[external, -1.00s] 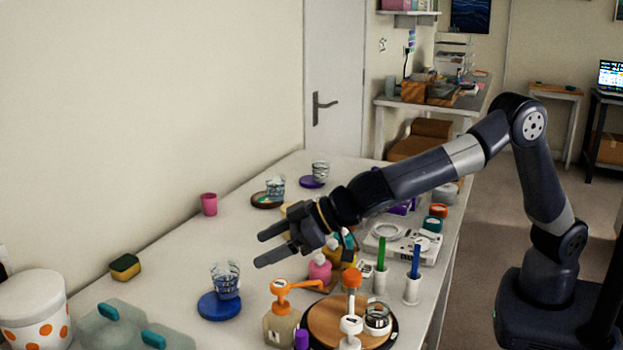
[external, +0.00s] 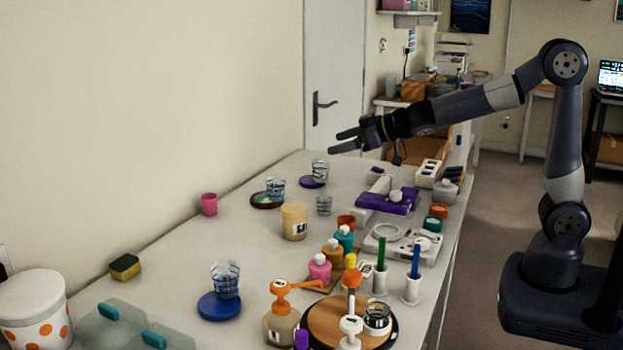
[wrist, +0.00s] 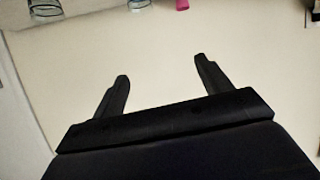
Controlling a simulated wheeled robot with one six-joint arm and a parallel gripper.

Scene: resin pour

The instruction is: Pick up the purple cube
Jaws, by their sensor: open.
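I cannot make out a clear purple cube. A small purple block-like thing (external: 301,339) shows at the bottom edge of the external view, partly cut off; it may be a bottle cap or a cube. My gripper (external: 342,141) is open and empty, raised above the far part of the table, far from that purple thing. In the wrist view my gripper's two fingers (wrist: 161,70) stand apart against the bare wall, with nothing between them.
A purple tray (external: 375,207) and a purple coaster (external: 304,184) lie at the far end. Bottles, a yellow jar (external: 294,222), pen holders (external: 412,292) and a round wooden board (external: 322,318) crowd the right side. The table's left middle (external: 170,260) is mostly clear.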

